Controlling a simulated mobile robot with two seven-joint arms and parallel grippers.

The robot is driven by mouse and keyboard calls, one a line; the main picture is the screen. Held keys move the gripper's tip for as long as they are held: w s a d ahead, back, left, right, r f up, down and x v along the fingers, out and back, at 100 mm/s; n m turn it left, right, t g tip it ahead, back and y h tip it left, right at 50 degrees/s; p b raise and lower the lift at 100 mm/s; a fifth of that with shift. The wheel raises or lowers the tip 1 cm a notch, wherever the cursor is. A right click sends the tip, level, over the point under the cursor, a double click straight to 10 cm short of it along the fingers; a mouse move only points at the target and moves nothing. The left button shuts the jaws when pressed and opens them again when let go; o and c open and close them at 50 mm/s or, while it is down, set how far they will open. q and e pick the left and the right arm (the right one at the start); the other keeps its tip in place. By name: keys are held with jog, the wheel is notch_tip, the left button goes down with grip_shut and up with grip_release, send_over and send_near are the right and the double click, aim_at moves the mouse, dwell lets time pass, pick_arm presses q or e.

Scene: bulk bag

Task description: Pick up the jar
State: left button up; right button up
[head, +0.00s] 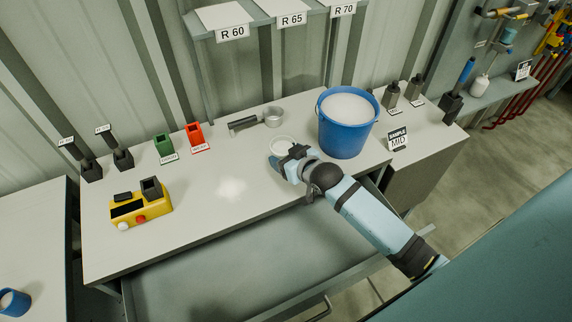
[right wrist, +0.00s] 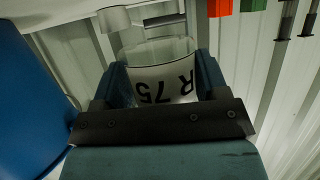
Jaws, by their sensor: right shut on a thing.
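The jar (right wrist: 158,82) is a clear cylinder with a white label reading R 75, upside down in the right wrist view. My right gripper (right wrist: 165,85) is shut on it, with one finger on each side. In the head view the jar's round rim (head: 283,144) shows just beyond my right gripper (head: 285,158), over the bench left of the blue bucket. The rest of the jar is hidden there by the gripper. I cannot tell whether it touches the bench. My left gripper is not in view.
The blue bucket (head: 345,135) of white material stands close right of the jar. A scoop (head: 271,118) lies behind it. Green (head: 163,145) and red (head: 195,136) holders and a yellow device (head: 141,208) stand left.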

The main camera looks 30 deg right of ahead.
notch_tip(320, 180, up, 15)
jog(key=shift+f+b, duration=0.1)
jog(key=shift+b, duration=0.2)
dwell(0.6)
